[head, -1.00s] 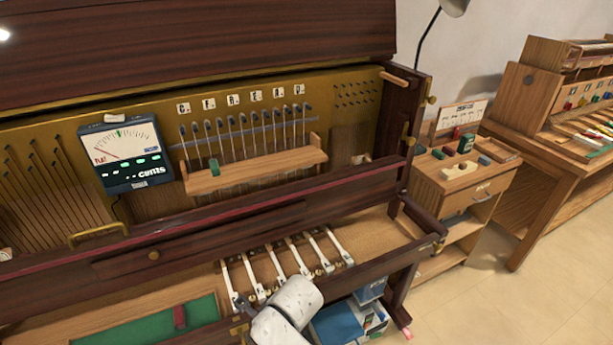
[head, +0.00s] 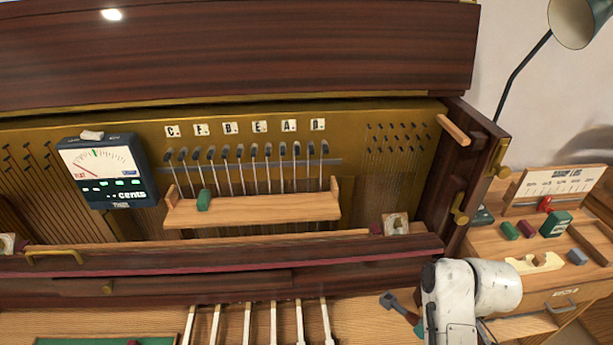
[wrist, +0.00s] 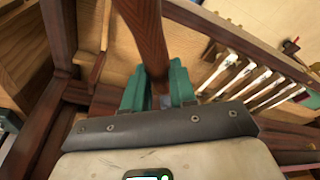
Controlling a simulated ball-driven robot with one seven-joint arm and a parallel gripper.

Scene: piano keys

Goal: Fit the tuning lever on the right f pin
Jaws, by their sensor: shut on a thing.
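My gripper (wrist: 158,90), with green pads, is shut on a dark reddish-brown wooden handle, which I take to be the tuning lever (wrist: 145,35). In the head view a blue-grey lever head (head: 388,300) sticks out left of my gripper (head: 418,327), low and right of the piano's pin row. The dark-topped pins stand in a row under letter tags. The F tag (head: 201,129) has two pins below it; the right f pin (head: 210,153) is bare. The lever is well apart from it. The lever's socket opening cannot be made out.
A wooden rail (head: 270,207) with a green block (head: 204,199) on it crosses below the pins. A cents meter (head: 107,170) stands left of them. The dark red ledge (head: 250,262) lies between my gripper and the pins. A side cabinet with small blocks (head: 557,223) is at right.

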